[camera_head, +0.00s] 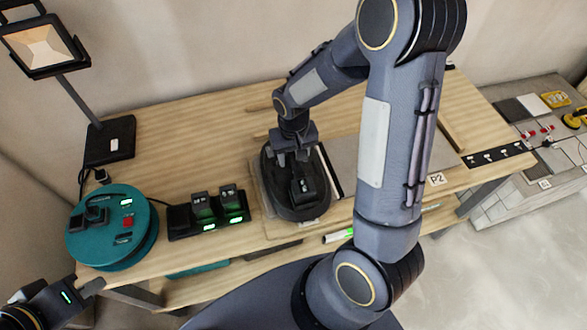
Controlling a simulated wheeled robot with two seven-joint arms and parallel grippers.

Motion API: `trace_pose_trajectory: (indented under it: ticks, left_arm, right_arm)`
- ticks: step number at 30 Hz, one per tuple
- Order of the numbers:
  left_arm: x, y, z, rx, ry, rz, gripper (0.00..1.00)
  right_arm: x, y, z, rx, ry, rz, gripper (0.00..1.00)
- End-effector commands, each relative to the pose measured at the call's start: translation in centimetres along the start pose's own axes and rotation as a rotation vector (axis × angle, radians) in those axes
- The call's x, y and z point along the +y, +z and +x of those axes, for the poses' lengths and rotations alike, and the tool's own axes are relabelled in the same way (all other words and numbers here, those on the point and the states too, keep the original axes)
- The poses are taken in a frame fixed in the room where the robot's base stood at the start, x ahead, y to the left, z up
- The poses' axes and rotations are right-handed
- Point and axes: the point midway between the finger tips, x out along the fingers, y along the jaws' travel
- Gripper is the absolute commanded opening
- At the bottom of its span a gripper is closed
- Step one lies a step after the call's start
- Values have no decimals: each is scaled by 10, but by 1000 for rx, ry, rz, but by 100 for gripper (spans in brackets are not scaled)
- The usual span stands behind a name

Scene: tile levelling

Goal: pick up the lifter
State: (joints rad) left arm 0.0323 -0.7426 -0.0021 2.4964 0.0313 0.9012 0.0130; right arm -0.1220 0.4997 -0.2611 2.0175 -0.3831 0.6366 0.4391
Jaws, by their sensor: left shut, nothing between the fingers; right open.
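The dark oval device (299,211), which looks like the lifter, lies on the wooden bench with a black block (304,188) on its top. A pale slab edge shows beside it. My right gripper (292,160) is open and points down over the far part of the device, its fingers at the handle area. I cannot tell whether the fingers touch it, and the gripper hides part of that end. My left gripper (92,287) is shut and empty at the lower left, near the bench's front edge.
A teal round machine (112,247) stands at the bench's left, beside a charger (183,222) with two batteries. A work lamp (40,46) stands behind. Grey tile (345,160) lies right of the device. A tiled area (535,140) with small coloured items is at far right.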

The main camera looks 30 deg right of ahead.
Motion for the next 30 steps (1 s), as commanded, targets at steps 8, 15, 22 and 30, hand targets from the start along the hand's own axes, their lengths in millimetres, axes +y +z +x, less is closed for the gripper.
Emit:
trace_pose_trajectory:
  ticks: [8, 15, 22, 30]
  left_arm:
    - [-2, 2, 4, 0, 0, 0, 0]
    - [-2, 2, 5, 0, 0, 0, 0]
    - [-2, 2, 5, 0, 0, 0, 0]
    - [-2, 2, 5, 0, 0, 0, 0]
  right_arm:
    - [0, 0, 4, 0, 0, 0, 47]
    - [0, 0, 4, 1, 0, 0, 47]
    - [0, 0, 4, 0, 0, 0, 36]
    - [0, 0, 4, 0, 0, 0, 0]
